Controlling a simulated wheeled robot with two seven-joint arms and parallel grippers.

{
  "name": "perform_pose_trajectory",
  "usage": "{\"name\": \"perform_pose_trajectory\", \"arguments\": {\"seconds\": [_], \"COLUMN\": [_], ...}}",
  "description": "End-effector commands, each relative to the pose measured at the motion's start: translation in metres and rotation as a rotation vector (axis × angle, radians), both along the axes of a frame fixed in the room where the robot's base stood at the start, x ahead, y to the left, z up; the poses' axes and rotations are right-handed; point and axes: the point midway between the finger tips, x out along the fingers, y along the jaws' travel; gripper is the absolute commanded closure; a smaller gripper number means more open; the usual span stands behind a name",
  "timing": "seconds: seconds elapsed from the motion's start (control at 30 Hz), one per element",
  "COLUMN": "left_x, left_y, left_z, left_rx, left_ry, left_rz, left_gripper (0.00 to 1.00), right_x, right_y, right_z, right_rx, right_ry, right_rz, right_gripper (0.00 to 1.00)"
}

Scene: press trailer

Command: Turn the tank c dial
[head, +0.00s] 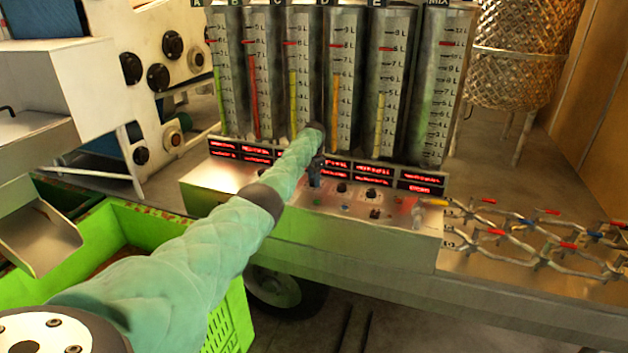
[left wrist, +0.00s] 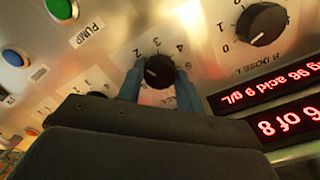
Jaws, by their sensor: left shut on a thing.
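My left arm reaches over the control panel (head: 268,218) in the head view, and my left gripper (head: 316,174) is down at the panel. In the left wrist view the two blue fingers (left wrist: 160,90) are shut on the sides of a small black dial (left wrist: 158,68), with a numbered scale around it. I cannot read which tank this dial belongs to. The arm hides part of the panel's left side. My right gripper is not in view.
A larger black dial (left wrist: 262,24) marked as a dose dial sits beside the held one. A green button (left wrist: 62,8) and blue button (left wrist: 15,57) are near. Red displays (head: 372,170) line the panel's back.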

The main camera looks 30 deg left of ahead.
Motion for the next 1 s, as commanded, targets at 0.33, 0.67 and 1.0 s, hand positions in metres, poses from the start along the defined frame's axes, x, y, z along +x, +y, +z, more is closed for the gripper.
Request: {"name": "perform_pose_trajectory", "arguments": {"seconds": [0.33,0.67,1.0], "left_x": [0.0015,0.0017,0.0007], "left_y": [0.0010,0.0012,0.0004], "left_z": [0.0040,0.0045,0.0019], "left_rx": [0.002,0.002,0.001], "left_ry": [-0.006,-0.007,-0.003], "left_rz": [-0.050,-0.050,-0.050], "left_gripper": [0.87,0.60,0.42], "right_x": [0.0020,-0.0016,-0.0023], "right_y": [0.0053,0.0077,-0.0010], "right_z": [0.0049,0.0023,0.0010], "right_rx": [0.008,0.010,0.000], "right_ry": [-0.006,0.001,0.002], "right_rz": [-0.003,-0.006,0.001], "right_gripper": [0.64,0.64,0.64]}}
